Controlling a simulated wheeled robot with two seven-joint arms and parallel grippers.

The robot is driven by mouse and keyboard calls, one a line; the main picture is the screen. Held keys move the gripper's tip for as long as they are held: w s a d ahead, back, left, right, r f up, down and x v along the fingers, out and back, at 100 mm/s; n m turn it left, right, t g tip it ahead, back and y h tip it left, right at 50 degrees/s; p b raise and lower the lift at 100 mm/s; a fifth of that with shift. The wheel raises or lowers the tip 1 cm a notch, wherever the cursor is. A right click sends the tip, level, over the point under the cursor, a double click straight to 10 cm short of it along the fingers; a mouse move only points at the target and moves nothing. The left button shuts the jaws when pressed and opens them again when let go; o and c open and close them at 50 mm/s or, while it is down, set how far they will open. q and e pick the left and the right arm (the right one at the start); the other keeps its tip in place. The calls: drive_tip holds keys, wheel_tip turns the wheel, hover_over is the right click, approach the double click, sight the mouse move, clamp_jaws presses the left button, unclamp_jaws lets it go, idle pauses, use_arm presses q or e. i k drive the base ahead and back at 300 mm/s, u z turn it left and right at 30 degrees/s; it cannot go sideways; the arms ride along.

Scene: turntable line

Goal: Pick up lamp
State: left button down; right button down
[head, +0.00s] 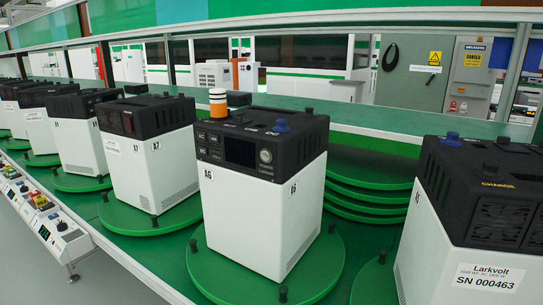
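The only lamp-like thing I see is a small orange and white striped cylinder (217,103). Neither of my grippers shows in the head view.
Unit A6 stands on a green turntable (215,275). Unit A7 (155,170) and several similar units stand to the left; another unit (475,215) stands close at right. Green discs (355,205) are stacked behind A6. A control strip (45,215) runs along the left.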

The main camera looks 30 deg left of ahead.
sight(218, 106)
drive_tip(key=z, duration=3)
drive_tip(key=k, duration=1.85)
drive_tip(key=u, duration=0.55)
